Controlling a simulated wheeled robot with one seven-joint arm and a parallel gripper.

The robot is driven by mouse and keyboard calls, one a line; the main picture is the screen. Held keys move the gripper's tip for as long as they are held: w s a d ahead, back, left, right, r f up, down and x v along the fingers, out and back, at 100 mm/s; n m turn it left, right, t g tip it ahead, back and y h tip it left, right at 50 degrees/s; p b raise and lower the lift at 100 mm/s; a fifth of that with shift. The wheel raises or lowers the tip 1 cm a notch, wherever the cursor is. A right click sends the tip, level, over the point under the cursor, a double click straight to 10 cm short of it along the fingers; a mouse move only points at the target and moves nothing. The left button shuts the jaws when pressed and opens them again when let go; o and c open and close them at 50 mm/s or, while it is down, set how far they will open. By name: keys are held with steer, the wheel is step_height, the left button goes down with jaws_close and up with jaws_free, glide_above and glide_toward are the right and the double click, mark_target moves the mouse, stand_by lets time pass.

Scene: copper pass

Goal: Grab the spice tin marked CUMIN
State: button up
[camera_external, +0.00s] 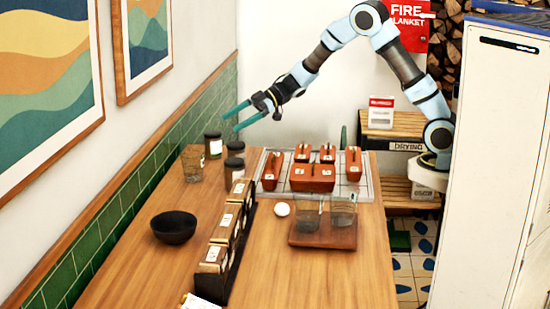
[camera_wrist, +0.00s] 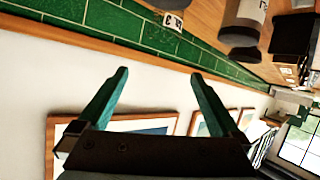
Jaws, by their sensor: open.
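Several dark, lidded cylindrical tins stand near the green tiled wall: a back one (camera_external: 213,146), a right one (camera_external: 235,150) and a front one (camera_external: 234,172). Their labels are too small to read, so I cannot tell which is marked CUMIN. My gripper (camera_external: 234,117) is open and empty, its green fingers pointing left, in the air above and behind the tins. In the wrist view my gripper (camera_wrist: 160,78) shows spread fingers with wall between them. A grey labelled cylinder (camera_wrist: 246,18) shows at the top there, beyond the fingers; its text is unreadable.
A drinking glass (camera_external: 192,164) stands left of the tins. A row of labelled boxes (camera_external: 226,236) runs along the table, with a black bowl (camera_external: 174,228) to its left. A pale grid tray (camera_external: 353,192) bears reddish-brown containers. The tiled wall (camera_external: 160,152) bounds the left side.

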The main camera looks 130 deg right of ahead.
mark_target(228, 155)
steer(key=s+f+y, duration=0.1)
steer(key=s+f, duration=0.1)
steer(key=s+d+f+y, duration=0.1)
steer(key=s+f, duration=0.2)
steer(key=s+d+f, duration=0.1)
steer(key=s+f, duration=0.2)
steer(key=shift+n+t+y, duration=0.3)
steer(key=shift+t+y, duration=0.1)
steer(key=p+x, duration=0.1)
steer(key=x, duration=0.4)
steer(key=shift+w+a, duration=0.1)
steer(key=shift+w, duration=0.05)
steer(key=p+x, duration=0.2)
steer(key=x, duration=0.2)
steer(key=shift+w+a+f, duration=0.1)
steer(key=shift+w, duration=0.05)
steer(key=shift+w+f+p, duration=0.3)
steer(key=shift+w+p, duration=0.05)
steer(key=shift+w, duration=0.15)
steer(key=shift+c, duration=0.4)
steer(key=c, duration=1.3)
